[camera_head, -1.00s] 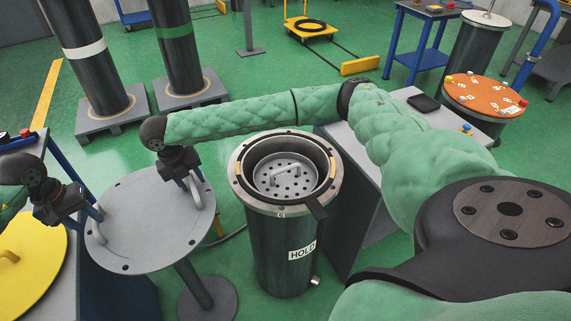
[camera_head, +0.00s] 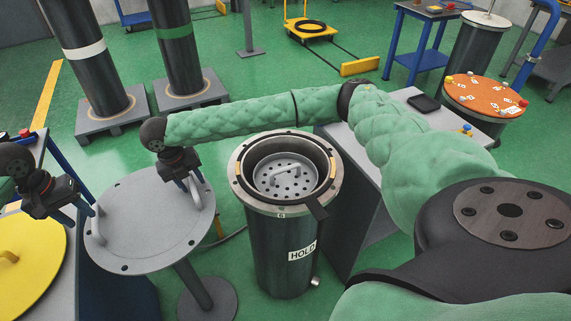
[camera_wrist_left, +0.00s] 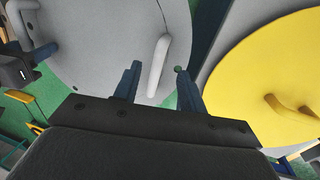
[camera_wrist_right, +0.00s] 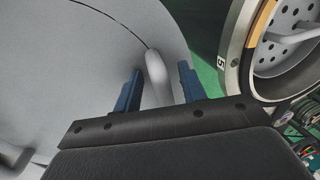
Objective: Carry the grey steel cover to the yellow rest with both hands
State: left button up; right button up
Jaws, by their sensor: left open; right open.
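The grey steel cover (camera_head: 150,235) is a flat round disc with two upright bar handles, lying level on a post stand (camera_head: 205,295). My left gripper (camera_head: 88,210) is open at its left handle (camera_head: 97,228); in the left wrist view this handle (camera_wrist_left: 158,68) shows between the fingertips (camera_wrist_left: 159,72), apart from both. My right gripper (camera_head: 188,182) is open at the right handle, which shows between the fingers (camera_wrist_right: 160,75) in the right wrist view (camera_wrist_right: 157,80). A yellow disc with a handle (camera_head: 38,262) lies at far left; whether it is the yellow rest I cannot tell.
An open dark cylinder marked HOLD (camera_head: 275,245) stands right of the cover, with a perforated insert (camera_head: 275,182) inside. Two tall cylinders on pallets (camera_head: 118,115) stand at the back left. Green floor lies between.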

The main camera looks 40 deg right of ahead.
jog(key=shift+f, duration=0.1)
jog(key=shift+s+f+b, duration=0.3)
jog(key=shift+f+b, duration=0.4)
jog(key=shift+f, duration=0.3)
pick_arm(q)
jog(key=a+r, duration=0.2)
jog(key=a, duration=0.1)
jog(key=a+r, duration=0.1)
jog(key=shift+s+a, duration=0.2)
jog(key=shift+a, duration=0.15)
jog(key=shift+r, duration=0.2)
pick_arm(e)
jog(key=shift+r, duration=0.2)
jog(key=shift+w+a+r+p, duration=0.15)
jog(key=shift+w+r+p, duration=0.05)
jog(key=shift+r+p, duration=0.95)
jog(key=shift+w+a+r+p, duration=0.1)
jog(key=shift+a+r+p, duration=0.1)
jog(key=shift+r+p, duration=0.6)
pick_arm(q)
notch_tip(320, 180, up, 7)
jog(key=p, duration=0.3)
jog(key=shift+w+f, duration=0.15)
jog(key=shift+w, duration=0.1)
pick_arm(e)
jog(key=shift+w+a+r, duration=0.1)
jog(key=shift+a+r, duration=0.05)
jog(key=shift+r, duration=0.65)
jog(key=shift+a+r, duration=0.15)
jog(key=shift+r, duration=0.6)
